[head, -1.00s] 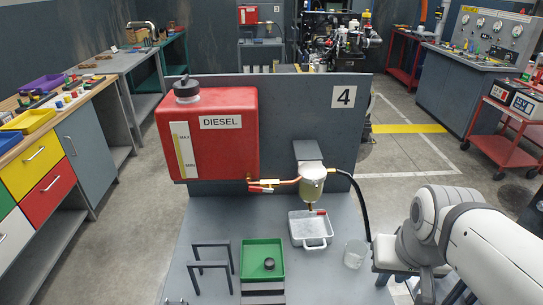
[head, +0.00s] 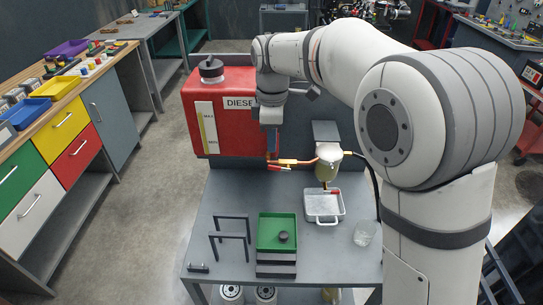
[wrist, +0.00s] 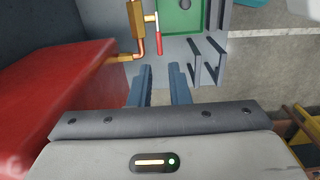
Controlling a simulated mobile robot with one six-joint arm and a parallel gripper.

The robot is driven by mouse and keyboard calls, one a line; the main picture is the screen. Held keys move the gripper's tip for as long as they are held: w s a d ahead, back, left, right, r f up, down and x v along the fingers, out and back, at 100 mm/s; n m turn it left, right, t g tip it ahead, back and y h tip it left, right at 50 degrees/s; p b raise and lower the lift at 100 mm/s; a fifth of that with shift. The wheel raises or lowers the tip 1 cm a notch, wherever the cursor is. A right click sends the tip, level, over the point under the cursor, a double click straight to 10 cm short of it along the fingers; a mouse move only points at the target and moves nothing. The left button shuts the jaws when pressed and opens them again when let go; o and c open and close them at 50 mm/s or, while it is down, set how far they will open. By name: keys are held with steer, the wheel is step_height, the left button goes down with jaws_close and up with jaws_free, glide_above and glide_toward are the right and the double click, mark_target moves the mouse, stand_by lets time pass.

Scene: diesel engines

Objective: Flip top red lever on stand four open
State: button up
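The top red lever (wrist: 159,46) sits on a valve (wrist: 134,14) in the copper pipe by the tank; it lies along the pipe. It also shows in the head view (head: 279,169). My gripper (wrist: 160,72) is open and empty, with a clear gap between its fingers; the lever shows just past the fingertips, roughly in line with the gap. In the head view my gripper (head: 271,152) points down in front of the red diesel tank (head: 205,130), above the pipe. A lower red lever (head: 333,191) is under the filter bowl (head: 327,165).
The tank wall stands close left of my gripper in the wrist view. Below on the stand are a metal tray (head: 323,221), a glass beaker (head: 364,233), a green tray (head: 268,242) and dark brackets (head: 233,219). My arm hides the number plate and part of the back panel.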

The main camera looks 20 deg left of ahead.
mark_target(272, 166)
step_height(272, 166, down, 8)
steer(key=shift+r+p, duration=0.15)
steer(key=shift+p, duration=0.4)
steer(key=shift+c, duration=0.3)
jaws_close()
